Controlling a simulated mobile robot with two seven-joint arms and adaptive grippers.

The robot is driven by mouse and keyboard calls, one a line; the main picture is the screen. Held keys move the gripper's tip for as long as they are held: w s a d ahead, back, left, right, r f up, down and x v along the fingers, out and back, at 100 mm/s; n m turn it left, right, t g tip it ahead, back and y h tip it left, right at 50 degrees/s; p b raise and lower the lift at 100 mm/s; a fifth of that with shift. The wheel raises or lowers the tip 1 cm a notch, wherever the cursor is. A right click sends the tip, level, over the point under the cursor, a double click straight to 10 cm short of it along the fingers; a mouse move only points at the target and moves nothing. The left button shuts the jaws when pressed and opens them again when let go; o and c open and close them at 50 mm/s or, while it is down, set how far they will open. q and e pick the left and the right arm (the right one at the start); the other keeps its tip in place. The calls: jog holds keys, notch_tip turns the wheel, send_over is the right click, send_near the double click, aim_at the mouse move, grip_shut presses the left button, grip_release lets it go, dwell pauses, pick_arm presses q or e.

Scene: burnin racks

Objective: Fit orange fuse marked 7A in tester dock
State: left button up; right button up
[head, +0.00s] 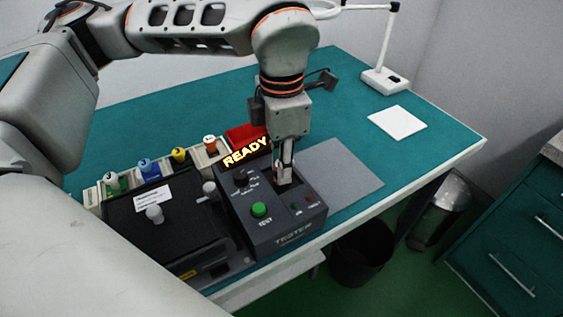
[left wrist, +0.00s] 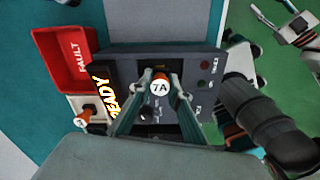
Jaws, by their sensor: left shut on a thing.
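The orange fuse marked 7A (left wrist: 160,86) sits between the fingertips of my left gripper (left wrist: 159,84), with its labelled top facing the left wrist camera. In the head view my left gripper (head: 284,165) points straight down over the dock area of the dark tester (head: 285,226), and its fingers hide most of the fuse. The dock opening is mostly hidden under the fingers, so I cannot tell how deep the fuse is in it. The tester also shows in the left wrist view (left wrist: 205,66). Its lit sign (head: 245,151) reads READY.
A rack (head: 92,196) behind the tester holds green, blue, yellow and orange fuses (head: 209,143). A red FAULT bin (head: 243,133) stands by the sign. A dark box with grey knobs (head: 170,229) is left of the tester. A bare grey mat (head: 340,175) is right.

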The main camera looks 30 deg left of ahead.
pick_arm(q)
jog(key=o, duration=1)
pick_arm(e)
jog(key=shift+s+f, duration=0.25)
jog(key=shift+s, duration=0.25)
